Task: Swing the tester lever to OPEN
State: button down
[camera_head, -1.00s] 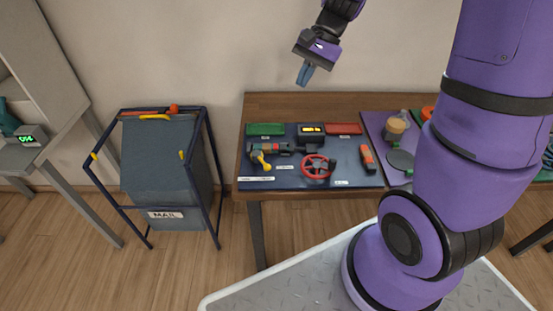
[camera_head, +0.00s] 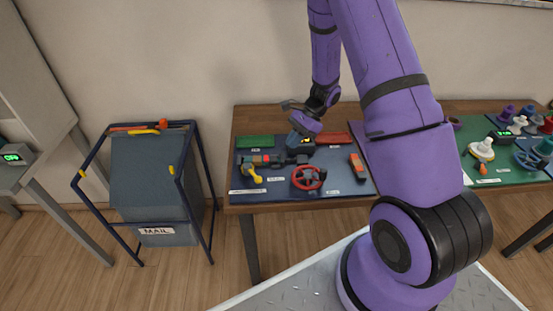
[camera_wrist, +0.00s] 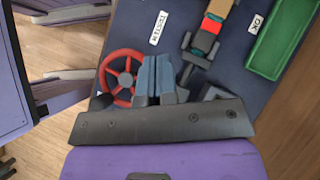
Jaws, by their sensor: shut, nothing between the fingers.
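The tester is a dark bar-shaped device (camera_head: 273,160) with red and green bands, lying on the dark blue panel (camera_head: 335,179). A yellow handle (camera_head: 252,174), which looks like its lever, sticks out at its left front. I cannot read its position mark. In the wrist view the banded device (camera_wrist: 206,35) lies right of a "TESTER" label (camera_wrist: 158,27); the yellow handle is not clearly seen there. My gripper (camera_head: 294,141) is low over the panel, right of and behind the handle. Its blue fingers (camera_wrist: 158,78) are together and empty, between the red wheel and the device in the wrist view.
A red handwheel (camera_head: 308,177) stands right of the tester. A black box (camera_head: 303,148) is partly hidden by my gripper. A mail bin (camera_head: 155,175) stands left of the table.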

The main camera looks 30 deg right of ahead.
aim_at(252, 173)
jog(key=x, duration=1)
jog(key=shift+s+a, duration=0.1)
jog(key=shift+s+a+f, duration=0.1)
jog(key=shift+a, duration=1)
jog(key=shift+a+f, duration=0.15)
jog(key=shift+a, duration=0.45)
